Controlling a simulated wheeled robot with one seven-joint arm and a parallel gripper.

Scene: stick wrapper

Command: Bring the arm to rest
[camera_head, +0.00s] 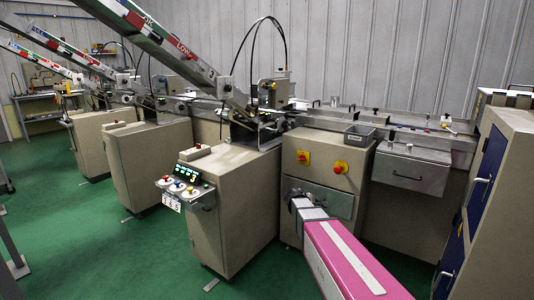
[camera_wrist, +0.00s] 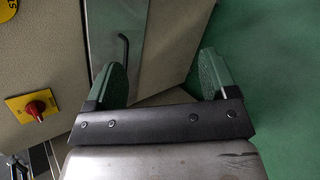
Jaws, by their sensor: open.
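My pink and white arm (camera_head: 345,262) reaches from the lower right of the head view towards the beige machine cabinet (camera_head: 328,158). My gripper (camera_head: 294,196) is at its far end, in front of the cabinet's lower metal panel (camera_head: 338,201). In the wrist view my gripper (camera_wrist: 164,72) shows two green-padded fingers spread apart with nothing between them. Beyond them are the cabinet side, a metal panel (camera_wrist: 118,22) with a dark bent handle, and green floor. I cannot tell the exact gap between the fingertips and the cabinet.
Red knobs on yellow plates (camera_head: 341,167) are on the cabinet front; one shows in the wrist view (camera_wrist: 36,108). A control cabinet (camera_head: 225,215) stands to the left, a blue-doored cabinet (camera_head: 484,180) to the right. Green floor (camera_head: 120,250) is open at the lower left.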

